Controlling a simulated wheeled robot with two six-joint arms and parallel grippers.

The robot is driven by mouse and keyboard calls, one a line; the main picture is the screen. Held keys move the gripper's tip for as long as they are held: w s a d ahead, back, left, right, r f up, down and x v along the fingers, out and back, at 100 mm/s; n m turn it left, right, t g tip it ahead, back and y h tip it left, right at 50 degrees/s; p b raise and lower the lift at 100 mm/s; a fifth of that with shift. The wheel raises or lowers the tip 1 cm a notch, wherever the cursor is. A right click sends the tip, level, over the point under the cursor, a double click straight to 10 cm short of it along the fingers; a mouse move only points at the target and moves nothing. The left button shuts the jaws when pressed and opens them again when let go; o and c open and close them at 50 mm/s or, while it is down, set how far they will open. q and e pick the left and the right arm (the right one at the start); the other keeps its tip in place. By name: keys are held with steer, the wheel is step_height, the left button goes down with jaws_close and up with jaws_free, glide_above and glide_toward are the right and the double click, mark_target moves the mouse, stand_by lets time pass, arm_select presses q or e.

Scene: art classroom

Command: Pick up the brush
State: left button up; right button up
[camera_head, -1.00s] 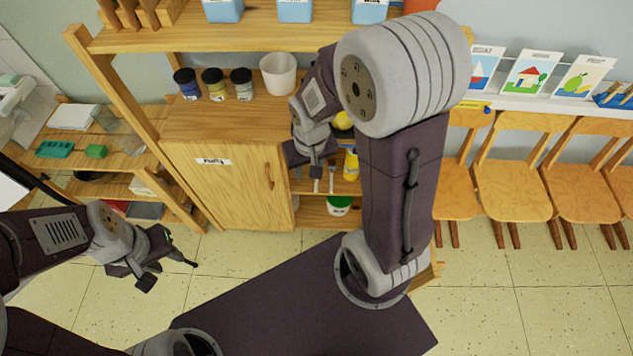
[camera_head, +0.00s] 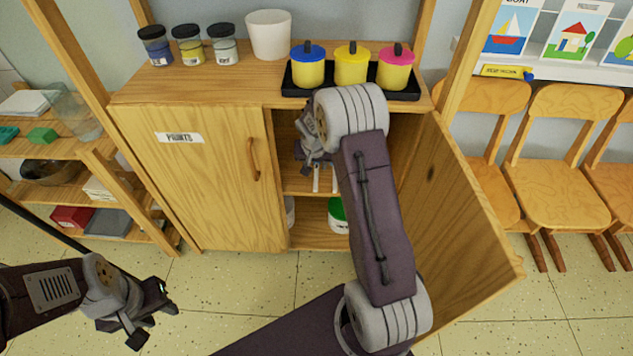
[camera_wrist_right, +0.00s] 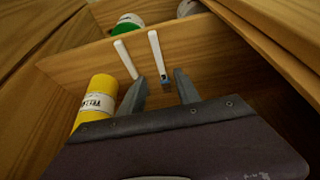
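A brush (camera_wrist_right: 157,55) with a white handle and a dark ferrule lies on the middle shelf of the open cupboard, its handle pointing to the shelf's front edge. A second white handle (camera_wrist_right: 125,58) lies to its left. Both handles also show in the head view, below my right gripper (camera_head: 318,160), which is inside the cupboard. In the right wrist view my right gripper (camera_wrist_right: 161,88) is open, with the dark ferrule between its fingers in the picture; contact cannot be told. My left gripper (camera_head: 155,318) is out over the floor, far from the brush, and appears empty.
A yellow bottle (camera_wrist_right: 97,100) stands just left of the right gripper. A green-and-white tub (camera_head: 338,215) is on the lower shelf. The open cupboard door (camera_head: 460,210) is to the right of the arm. Lidded pots on a black tray (camera_head: 290,88) stand above.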

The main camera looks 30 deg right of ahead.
mark_target(316, 174)
steer(key=b+x, duration=0.1)
steer(key=x, duration=0.2)
steer(key=shift+f+b, duration=0.3)
steer(key=shift+b, duration=0.05)
steer(key=shift+w, duration=0.15)
steer(key=b+x, duration=0.2)
steer(key=x, duration=0.3)
steer(key=shift+w+d+f, duration=0.1)
steer(key=shift+d, duration=0.1)
jaws_close()
